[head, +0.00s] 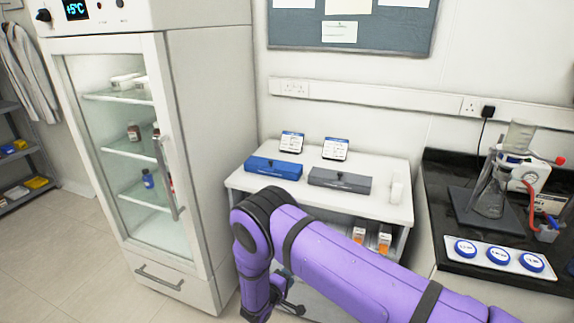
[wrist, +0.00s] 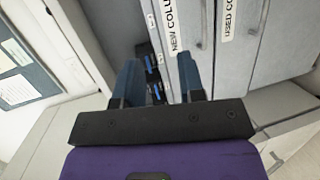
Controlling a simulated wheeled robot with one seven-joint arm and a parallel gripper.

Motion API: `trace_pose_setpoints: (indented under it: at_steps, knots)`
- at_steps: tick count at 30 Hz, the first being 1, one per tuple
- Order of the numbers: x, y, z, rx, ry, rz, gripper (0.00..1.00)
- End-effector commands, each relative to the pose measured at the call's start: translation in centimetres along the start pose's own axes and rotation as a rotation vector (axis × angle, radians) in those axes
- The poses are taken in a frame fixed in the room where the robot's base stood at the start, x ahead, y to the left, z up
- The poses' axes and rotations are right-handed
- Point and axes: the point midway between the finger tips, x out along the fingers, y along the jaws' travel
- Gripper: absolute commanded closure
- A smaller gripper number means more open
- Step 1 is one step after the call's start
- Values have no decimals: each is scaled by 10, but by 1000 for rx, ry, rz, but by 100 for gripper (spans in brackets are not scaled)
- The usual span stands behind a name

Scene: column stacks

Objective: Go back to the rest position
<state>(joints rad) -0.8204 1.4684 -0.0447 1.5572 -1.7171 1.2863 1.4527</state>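My gripper (wrist: 158,72) shows in the wrist view with its two blue-grey fingers spread apart. The gap holds nothing in its grip; behind it a dark recess with several small blue-marked items (wrist: 152,66) shows. Grey drawer fronts, one labelled "NEW COLU…" (wrist: 172,30) and one labelled "USED CO…" (wrist: 228,20), lie just beyond and to the right of the fingers. In the head view my purple arm reaches in from the lower right and bends down in front of the white bench (head: 300,200).
A glass-door fridge (head: 150,150) stands left of the arm. A blue case (head: 273,168) and a grey case (head: 340,181) lie on the white bench. A black counter (head: 450,180) with a flask (head: 490,195) and a blue-capped tray (head: 498,256) is at right. Floor at left is clear.

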Motion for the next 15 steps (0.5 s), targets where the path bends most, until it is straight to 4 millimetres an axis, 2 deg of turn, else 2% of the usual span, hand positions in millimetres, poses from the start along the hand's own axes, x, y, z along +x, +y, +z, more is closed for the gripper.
trace_pose_setpoints:
  at_steps: [1, 7, 15]
  knots:
    - [5, 22, -1, 14, -34, -5, 64]
    - [20, 108, 8, 53, -185, -50, 64]
    - [31, 218, 40, 115, -370, -144, 64]
